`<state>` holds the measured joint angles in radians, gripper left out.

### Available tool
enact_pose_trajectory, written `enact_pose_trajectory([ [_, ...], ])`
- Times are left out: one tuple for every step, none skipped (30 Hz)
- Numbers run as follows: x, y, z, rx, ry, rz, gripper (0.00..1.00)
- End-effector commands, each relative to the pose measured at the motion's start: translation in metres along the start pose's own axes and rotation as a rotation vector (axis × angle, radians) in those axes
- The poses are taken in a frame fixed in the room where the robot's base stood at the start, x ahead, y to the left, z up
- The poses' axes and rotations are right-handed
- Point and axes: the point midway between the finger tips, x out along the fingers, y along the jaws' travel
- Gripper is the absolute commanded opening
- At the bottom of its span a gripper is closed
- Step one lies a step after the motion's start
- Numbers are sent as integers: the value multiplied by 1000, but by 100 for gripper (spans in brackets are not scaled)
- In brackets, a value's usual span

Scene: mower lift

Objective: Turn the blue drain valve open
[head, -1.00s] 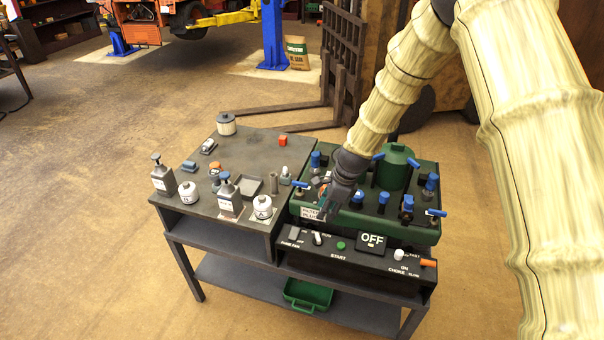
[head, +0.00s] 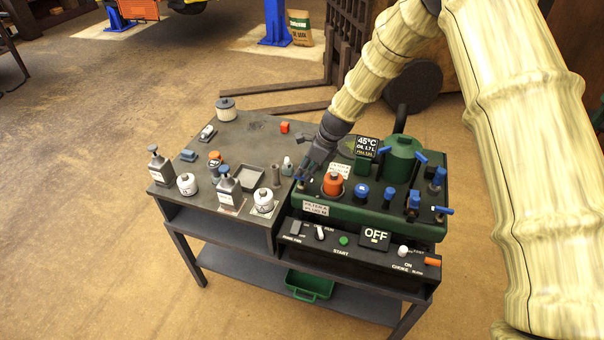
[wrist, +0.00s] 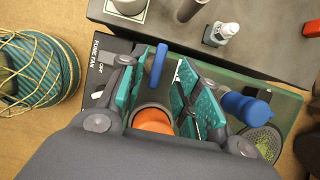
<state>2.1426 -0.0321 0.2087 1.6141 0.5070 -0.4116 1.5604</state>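A blue lever handle (wrist: 158,65) shows between my gripper's fingers in the wrist view. It looks like the valve at the left front corner of the green unit (head: 345,215). My gripper (head: 304,174) is over that corner, pointing down, with its fingers apart. In the head view my gripper largely hides this valve. An orange filter (head: 333,184) stands just right of it and also shows in the wrist view (wrist: 153,121).
Other blue levers (head: 443,210) and blue knobs (head: 362,191) crowd the unit, with a green cylinder (head: 401,158) behind. The grey bench (head: 250,135) at left holds bottles and white canisters.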

Motion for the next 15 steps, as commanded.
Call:
enact_pose_trajectory([
  [4, 0, 1, 0, 0, 1, 33],
  [8, 0, 1, 0, 0, 1, 33],
  [13, 1, 1, -1, 0, 0, 33],
  [16, 0, 1, -1, 0, 0, 33],
  [19, 1, 1, -1, 0, 1, 33],
  [23, 1, 2, -1, 0, 1, 33],
  [26, 1, 2, -2, 0, 1, 33],
  [28, 1, 3, -2, 0, 1, 33],
  [31, 1, 3, -3, 0, 0, 33],
  [33, 1, 2, -2, 0, 1, 33],
  [35, 1, 2, -2, 0, 1, 33],
  [36, 1, 2, -2, 0, 0, 33],
  [38, 1, 2, -2, 0, 0, 33],
  [38, 1, 2, -2, 0, 0, 33],
  [39, 1, 2, -2, 0, -1, 33],
])
